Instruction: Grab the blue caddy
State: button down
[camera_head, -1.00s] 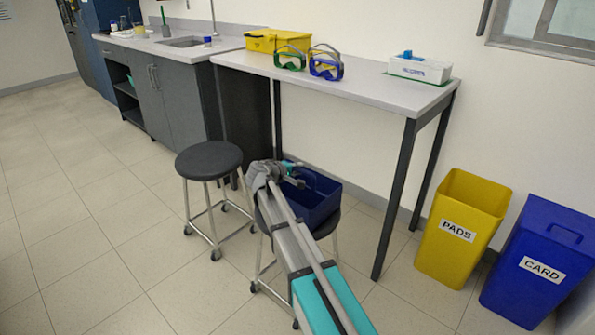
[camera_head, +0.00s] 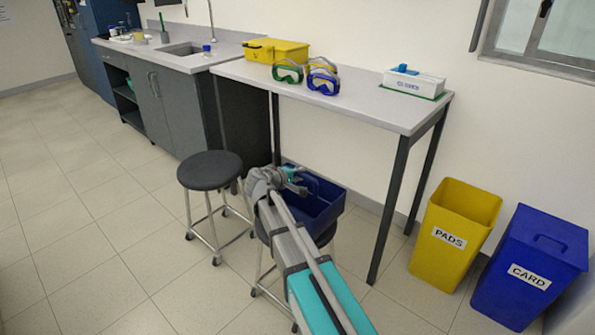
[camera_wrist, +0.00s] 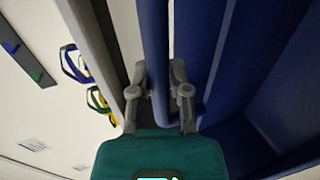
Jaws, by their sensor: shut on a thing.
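The blue caddy (camera_head: 322,207) is a dark blue open tray with a raised handle, and it is at the front stool, partly hidden by my arm. My gripper (camera_head: 296,178) is at the caddy's handle. In the wrist view the blue caddy (camera_wrist: 225,60) fills the middle and right. There my gripper (camera_wrist: 160,92) has its two grey fingers closed on either side of the caddy's blue handle bar. Whether the caddy touches the stool seat is hard to tell.
A second stool (camera_head: 209,171) stands just left. The table (camera_head: 370,105) behind carries a yellow caddy (camera_head: 290,50), goggles (camera_head: 322,82) and a white box (camera_head: 413,83). Its legs are close by. A yellow bin (camera_head: 448,255) and a blue bin (camera_head: 515,300) stand right. Floor at left is clear.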

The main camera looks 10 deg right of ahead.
jog(key=s+r+p, duration=0.3)
jog(key=s, duration=0.5)
jog(key=shift+r, duration=0.25)
dwell(0.4)
